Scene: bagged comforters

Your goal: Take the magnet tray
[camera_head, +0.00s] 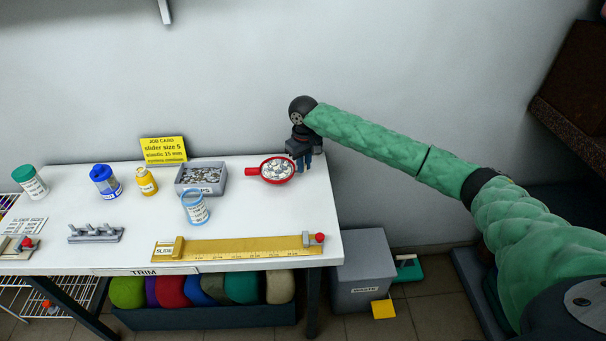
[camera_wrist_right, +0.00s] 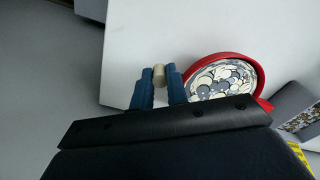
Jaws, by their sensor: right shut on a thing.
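The magnet tray (camera_head: 263,172) is a round red dish with a short red handle on its left, filled with small silvery pieces. It is at the right end of the white table. In the right wrist view the red tray (camera_wrist_right: 262,80) is right beside my fingers. My right gripper (camera_head: 304,161) is at its right side, pointing down. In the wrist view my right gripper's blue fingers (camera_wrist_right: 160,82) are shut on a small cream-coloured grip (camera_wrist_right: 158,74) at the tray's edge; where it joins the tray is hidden. My left gripper is out of view.
A grey waste bin (camera_head: 361,273) stands on the floor by the table's right end.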

